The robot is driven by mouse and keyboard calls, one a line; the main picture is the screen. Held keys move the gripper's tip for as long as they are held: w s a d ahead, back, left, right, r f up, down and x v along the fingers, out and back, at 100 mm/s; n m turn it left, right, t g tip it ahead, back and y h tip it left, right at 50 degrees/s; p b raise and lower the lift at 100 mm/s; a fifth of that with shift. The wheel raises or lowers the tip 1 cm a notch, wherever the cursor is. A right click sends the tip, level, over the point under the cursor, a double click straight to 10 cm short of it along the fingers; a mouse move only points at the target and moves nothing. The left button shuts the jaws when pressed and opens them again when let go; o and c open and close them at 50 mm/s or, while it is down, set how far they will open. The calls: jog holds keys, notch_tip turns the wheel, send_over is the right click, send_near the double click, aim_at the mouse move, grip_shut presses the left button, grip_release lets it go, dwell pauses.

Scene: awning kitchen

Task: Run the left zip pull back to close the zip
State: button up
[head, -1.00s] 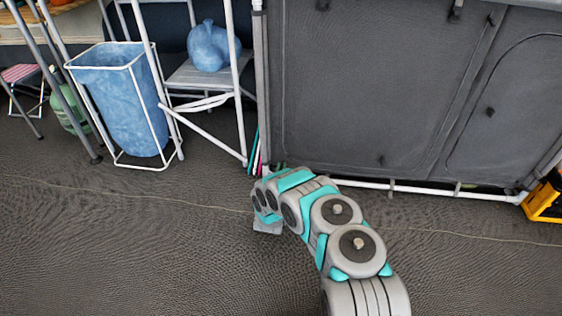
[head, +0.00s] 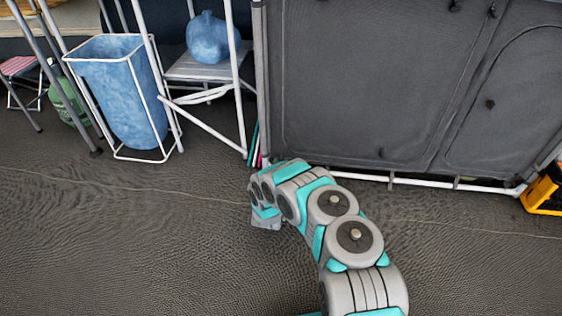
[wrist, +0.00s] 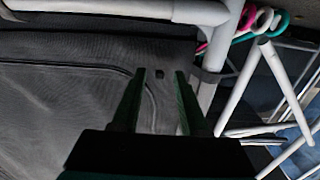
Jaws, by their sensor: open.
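The grey fabric cabinet front (head: 365,80) has seams and small dark zip pulls. A small dark piece, perhaps the left zip pull (wrist: 160,75), shows in the gap between the fingertips. I cannot tell if either finger touches it. A curved seam runs left of the fingers. In the head view my arm hides the cabinet's lower left corner and my fingers are not visible.
A white tube frame (head: 440,183) runs under the cabinet. Pink, white and green hooks (wrist: 262,20) hang by its post. A yellow object (head: 544,190) is right. Floor in front is free.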

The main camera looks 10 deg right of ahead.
jog(key=p+v, duration=0.1)
jog(key=v, duration=0.5)
jog(key=shift+r, duration=0.1)
